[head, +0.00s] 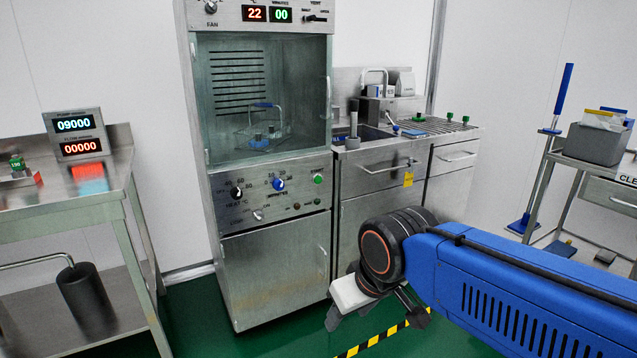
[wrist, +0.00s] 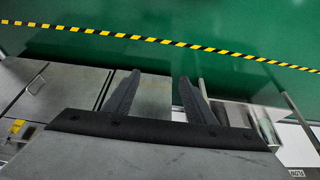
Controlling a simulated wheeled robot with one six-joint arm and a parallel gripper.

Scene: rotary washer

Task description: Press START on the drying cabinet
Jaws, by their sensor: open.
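The drying cabinet (head: 262,268) stands left of centre in the head view, a tall steel unit with a glass door that looks shut. A green button (head: 318,179), likely START, is at the right of its control panel; its label is too small to read. Its top displays (head: 267,14) read 22 and 00. Behind the glass is a wire basket (head: 265,128) with blue and grey items. My gripper (head: 378,317) is low, in front and to the right of the cabinet, well apart from the button. In the wrist view my gripper (wrist: 160,77) is open and empty, pointing downward.
A steel bench (head: 115,185) with a display box (head: 78,134) stands left. A sink counter (head: 375,170) with drawers adjoins the cabinet's right side. A trolley (head: 600,178) with a grey bin stands right. Green floor with a yellow-black stripe (head: 375,340) lies below my gripper.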

